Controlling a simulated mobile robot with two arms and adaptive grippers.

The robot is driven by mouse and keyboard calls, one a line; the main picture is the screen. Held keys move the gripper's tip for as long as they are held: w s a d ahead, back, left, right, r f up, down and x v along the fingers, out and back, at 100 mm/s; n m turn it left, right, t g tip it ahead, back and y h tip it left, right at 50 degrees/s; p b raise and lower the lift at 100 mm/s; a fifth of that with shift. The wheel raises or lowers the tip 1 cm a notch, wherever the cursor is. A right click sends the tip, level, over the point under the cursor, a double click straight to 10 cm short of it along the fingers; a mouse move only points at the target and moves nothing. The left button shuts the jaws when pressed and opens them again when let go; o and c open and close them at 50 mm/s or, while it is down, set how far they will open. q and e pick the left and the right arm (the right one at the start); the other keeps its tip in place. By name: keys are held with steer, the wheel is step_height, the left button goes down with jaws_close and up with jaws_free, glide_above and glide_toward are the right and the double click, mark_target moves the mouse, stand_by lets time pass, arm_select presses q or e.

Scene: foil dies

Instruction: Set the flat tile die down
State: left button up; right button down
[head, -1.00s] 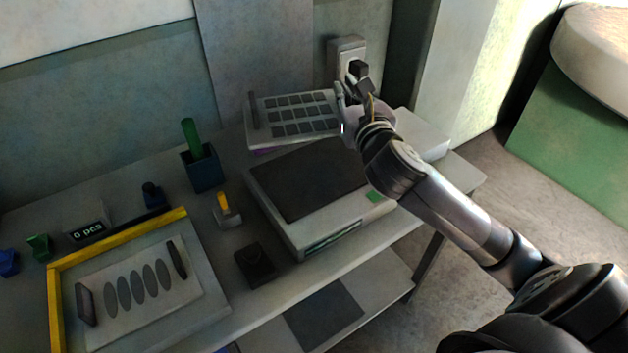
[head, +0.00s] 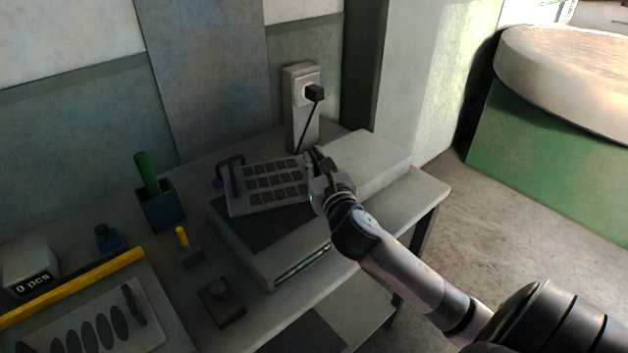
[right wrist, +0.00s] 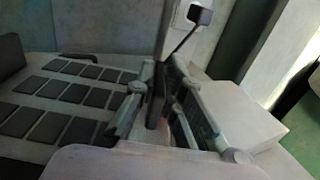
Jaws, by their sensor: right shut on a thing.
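The flat tile die is a pale plate with rows of dark rectangles (head: 262,187) and a dark handle at each end. It is over the back part of the dark top of a low grey machine (head: 262,262). I cannot tell whether it touches that top or hangs just above it. My right gripper (head: 317,172) is shut on the die's right handle, and its fingers hide most of that handle. In the right wrist view, the die (right wrist: 62,97) is at left and the gripper (right wrist: 160,95) grips the upright handle. My left gripper is not in view.
A white box (head: 370,160) stands right of the die. A wall socket (head: 301,105) with plug and cable is behind. Left are a cup with a green rod (head: 160,207), a yellow-handled tool (head: 185,248), a dark block (head: 221,301) and a yellow-edged tray (head: 75,285).

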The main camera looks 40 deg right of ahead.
steer(key=shift+f, duration=0.1)
step_height(320, 180, down, 4)
steer(key=shift+b, duration=0.5)
steer(key=c, duration=2.1)
jaws_free()
steer(key=shift+f, duration=0.25)
steer(key=o, duration=0.4)
steer(key=shift+r, duration=0.15)
steer(key=b+v, duration=0.1)
steer(key=v, duration=1.1)
steer(key=shift+s, duration=0.1)
